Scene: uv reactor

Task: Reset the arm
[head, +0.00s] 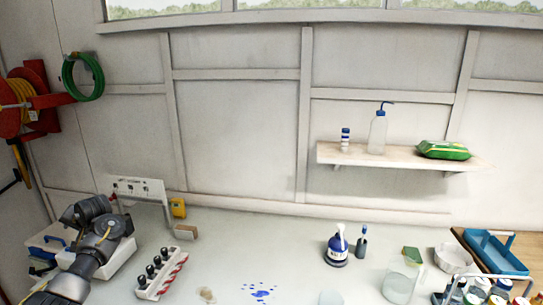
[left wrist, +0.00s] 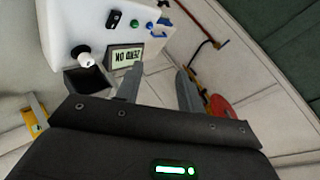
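My left arm reaches in from the lower left of the head view. Its dark gripper (head: 84,210) is bent toward the left, in front of the wall above the table's left end. In the left wrist view the two grey fingers of the left gripper (left wrist: 159,86) stand apart with nothing between them. A white device (left wrist: 80,22) with a small display, a white knob and coloured buttons lies beyond the fingers, apart from them. My right gripper is in neither view.
A rack of black-capped items (head: 162,275) stands right of my arm. A white panel (head: 138,188) and yellow meter (head: 178,208) are behind. Blue spots (head: 258,292) mark the table. A wash bottle (head: 377,132) stands on the shelf (head: 395,158). The table's middle is mostly clear.

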